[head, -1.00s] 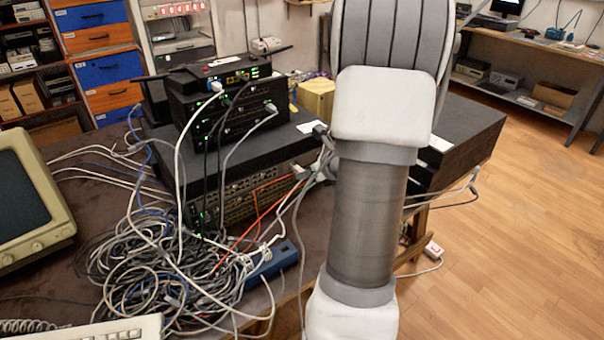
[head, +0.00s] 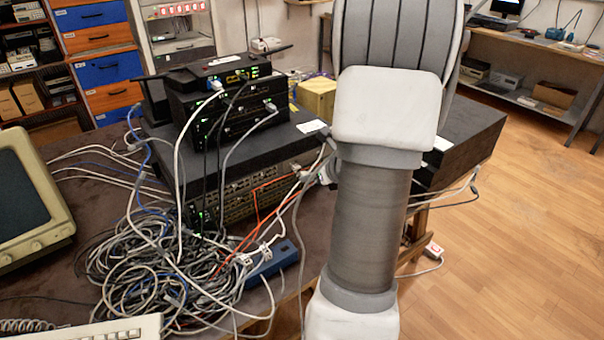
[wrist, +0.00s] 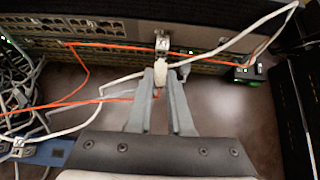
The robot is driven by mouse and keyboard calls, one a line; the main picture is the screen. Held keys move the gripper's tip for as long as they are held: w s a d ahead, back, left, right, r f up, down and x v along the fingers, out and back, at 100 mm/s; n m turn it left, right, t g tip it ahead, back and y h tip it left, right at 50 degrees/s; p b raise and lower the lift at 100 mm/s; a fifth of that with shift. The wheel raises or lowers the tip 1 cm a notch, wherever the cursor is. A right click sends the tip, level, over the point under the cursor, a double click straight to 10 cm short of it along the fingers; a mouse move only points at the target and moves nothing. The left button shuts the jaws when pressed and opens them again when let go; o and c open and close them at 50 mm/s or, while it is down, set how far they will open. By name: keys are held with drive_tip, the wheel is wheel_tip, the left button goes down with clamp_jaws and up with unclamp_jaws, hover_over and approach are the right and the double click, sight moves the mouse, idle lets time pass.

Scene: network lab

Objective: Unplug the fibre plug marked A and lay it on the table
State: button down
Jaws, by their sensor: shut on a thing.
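In the wrist view my gripper (wrist: 162,85) is shut on a small pale plug (wrist: 160,68), held between the two grey fingertips. A bit of orange cable shows just behind the plug, between the fingers. The plug points at the front of a rack unit (wrist: 110,58); I cannot tell whether its tip is in a port or just clear of it. A small white tag (wrist: 162,42) is beyond the plug, its marking unreadable. In the head view my arm hides most of the gripper area. Bare brown table (head: 110,190) shows left of the rack stack.
A tangle of grey cables (head: 165,275) covers the table front, beside a blue power strip (head: 283,263). Orange cables (wrist: 110,44) and a white cable (wrist: 235,38) cross close to the fingers. A black plug with green light (wrist: 246,73) is at the right.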

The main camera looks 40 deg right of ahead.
drive_tip(key=shift+s+a, duration=0.1)
drive_tip(key=shift+s, duration=0.95)
